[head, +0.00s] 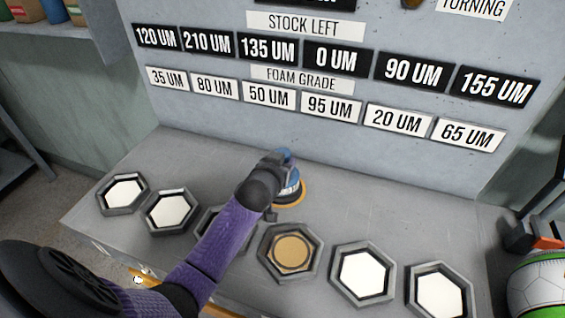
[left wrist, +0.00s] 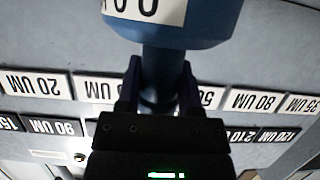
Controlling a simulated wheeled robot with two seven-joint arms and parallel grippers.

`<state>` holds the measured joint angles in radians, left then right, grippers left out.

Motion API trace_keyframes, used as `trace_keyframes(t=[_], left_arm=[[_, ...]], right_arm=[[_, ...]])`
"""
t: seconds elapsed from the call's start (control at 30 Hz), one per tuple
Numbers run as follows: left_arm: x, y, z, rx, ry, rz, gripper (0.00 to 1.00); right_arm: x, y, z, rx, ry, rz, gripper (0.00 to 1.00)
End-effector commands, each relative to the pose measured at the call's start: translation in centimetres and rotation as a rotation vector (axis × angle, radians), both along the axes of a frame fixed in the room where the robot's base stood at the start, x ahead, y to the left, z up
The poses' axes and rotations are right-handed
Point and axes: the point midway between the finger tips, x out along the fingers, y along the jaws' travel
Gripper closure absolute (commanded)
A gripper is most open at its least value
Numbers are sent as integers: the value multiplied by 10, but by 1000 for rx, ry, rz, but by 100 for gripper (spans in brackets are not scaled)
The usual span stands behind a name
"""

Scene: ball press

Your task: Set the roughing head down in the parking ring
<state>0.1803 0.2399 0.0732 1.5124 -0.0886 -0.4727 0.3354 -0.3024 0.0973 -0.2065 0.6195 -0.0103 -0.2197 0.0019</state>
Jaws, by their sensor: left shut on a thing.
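My left gripper (head: 272,196) is shut on the roughing head (head: 290,183), a blue tool with a white label and an orange-rimmed pad. The head is at the back middle of the bench, partly hidden by my arm; I cannot tell whether it touches the bench. In the left wrist view, the fingers (left wrist: 160,88) close around the narrow neck of the blue head (left wrist: 165,30). A label ending in "00" shows there. No parking ring can be told for certain; it may be hidden behind my arm. My right gripper cannot be made out.
Several grey hexagonal trays stand along the bench (head: 345,212). One tray (head: 262,258) holds a tan disc; others hold white pads, and my arm covers one. A wall panel (head: 380,60) carries number plates. A white and green ball (head: 535,285) sits right, below a dark, orange-tipped part (head: 520,236).

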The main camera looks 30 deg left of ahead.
Motion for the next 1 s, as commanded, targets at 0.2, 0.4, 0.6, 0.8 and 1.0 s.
trace_keyframes(t=[0.2,0.4,0.6,0.8,1.0], left_arm=[[0,0,-1,0,-1,0,36],[0,0,-1,0,-1,0,18],[0,0,2,0,-1,0,18],[-30,-7,16,-1,-1,-1,18],[-78,-19,33,-1,1,0,18]], right_arm=[[0,-1,-1,-1,0,0,41],[0,-1,-1,-2,0,-2,41],[0,-2,1,-3,-2,-3,41],[2,-1,19,-3,-6,-2,41],[3,0,36,-3,-9,-4,41]])
